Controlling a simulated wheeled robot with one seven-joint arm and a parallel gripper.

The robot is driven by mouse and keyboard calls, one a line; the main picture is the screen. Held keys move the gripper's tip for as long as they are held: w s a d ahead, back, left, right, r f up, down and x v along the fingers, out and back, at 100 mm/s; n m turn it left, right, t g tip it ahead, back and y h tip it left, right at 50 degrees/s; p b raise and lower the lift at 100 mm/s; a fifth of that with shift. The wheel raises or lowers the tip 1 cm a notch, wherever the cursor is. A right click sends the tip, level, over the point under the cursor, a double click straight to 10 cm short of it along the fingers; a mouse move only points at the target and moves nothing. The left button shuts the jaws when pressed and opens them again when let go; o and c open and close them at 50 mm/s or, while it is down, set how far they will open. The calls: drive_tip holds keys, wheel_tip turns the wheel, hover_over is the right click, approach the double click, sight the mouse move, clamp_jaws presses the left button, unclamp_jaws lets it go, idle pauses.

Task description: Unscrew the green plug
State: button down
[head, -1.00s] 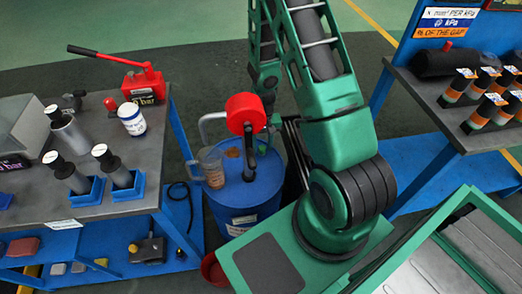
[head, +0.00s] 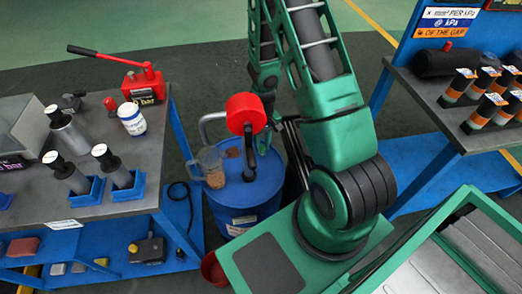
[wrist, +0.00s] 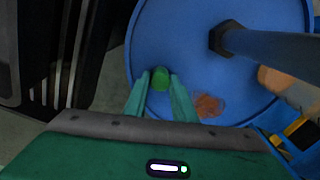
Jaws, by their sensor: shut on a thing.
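The green plug (wrist: 160,79) is a small rounded piece on the top of the blue drum (wrist: 185,35), near the rim. My gripper (wrist: 158,82) has its two pale green fingers on either side of the plug and is shut on it. The plug looks seated on the drum top; its underside is hidden. In the head view the blue drum (head: 255,196) stands on the floor beside my arm. My gripper and the plug cannot be made out there.
A bench (head: 90,205) with tools stands left, another with several orange-banded cylinders (head: 462,86) right. A brown patch (wrist: 207,105) marks the drum top.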

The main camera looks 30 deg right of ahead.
drive_tip(key=shift+n, duration=0.9)
drive_tip(key=n, duration=0.5)
drive_tip(key=shift+n, duration=0.3)
drive_tip(key=n, duration=0.4)
drive_tip(key=shift+n, duration=0.4)
drive_tip(key=shift+n, duration=2.6)
